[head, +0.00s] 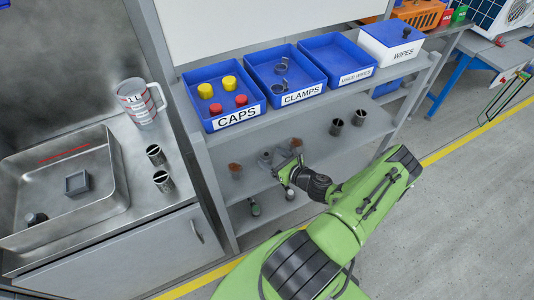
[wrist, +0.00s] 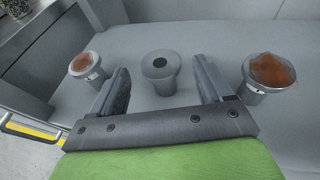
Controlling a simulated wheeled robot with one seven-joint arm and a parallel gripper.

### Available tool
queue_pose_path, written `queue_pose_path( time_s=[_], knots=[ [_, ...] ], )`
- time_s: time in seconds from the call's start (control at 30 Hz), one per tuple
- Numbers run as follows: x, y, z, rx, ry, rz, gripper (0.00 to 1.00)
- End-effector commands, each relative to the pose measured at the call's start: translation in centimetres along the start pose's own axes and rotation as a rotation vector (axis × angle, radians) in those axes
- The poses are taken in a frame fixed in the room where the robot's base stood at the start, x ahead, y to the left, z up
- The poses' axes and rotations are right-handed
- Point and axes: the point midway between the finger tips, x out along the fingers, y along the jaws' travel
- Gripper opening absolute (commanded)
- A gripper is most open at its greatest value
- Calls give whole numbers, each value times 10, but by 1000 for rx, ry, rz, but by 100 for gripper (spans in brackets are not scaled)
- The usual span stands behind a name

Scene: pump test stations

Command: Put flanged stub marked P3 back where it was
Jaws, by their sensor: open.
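Three flanged stubs stand upright in a row on the middle shelf. The centre one is plain grey with a dark hole in its top and shows in the wrist view (wrist: 160,72) and in the head view (head: 265,157). The left stub (wrist: 86,66) and right stub (wrist: 268,76) have brownish-orange tops and small labels too small to read. I cannot tell which stub is P3. My gripper (head: 284,172) is open and empty. In the wrist view its fingers (wrist: 161,80) are on either side of the centre stub, with visible gaps.
Two open metal cylinders (head: 347,122) stand further right on the same shelf. Blue bins for caps (head: 224,118), clamps and used wipes sit on the shelf above. Two metal cylinders (head: 159,168) and a jug (head: 138,103) stand on the left counter beside a metal basin (head: 60,195).

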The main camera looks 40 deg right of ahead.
Motion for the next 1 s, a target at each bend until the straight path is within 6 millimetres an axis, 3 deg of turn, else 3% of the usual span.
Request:
queue_pose_path(
  time_s=[0.03,0.13,0.33,1.0],
  knots=[
    [-17,-2,3,4,2,-6,79],
    [-44,-1,3,4,1,-6,79],
    [-76,0,2,1,-1,-2,79],
    [-80,0,0,0,0,-1,79]
  ],
)
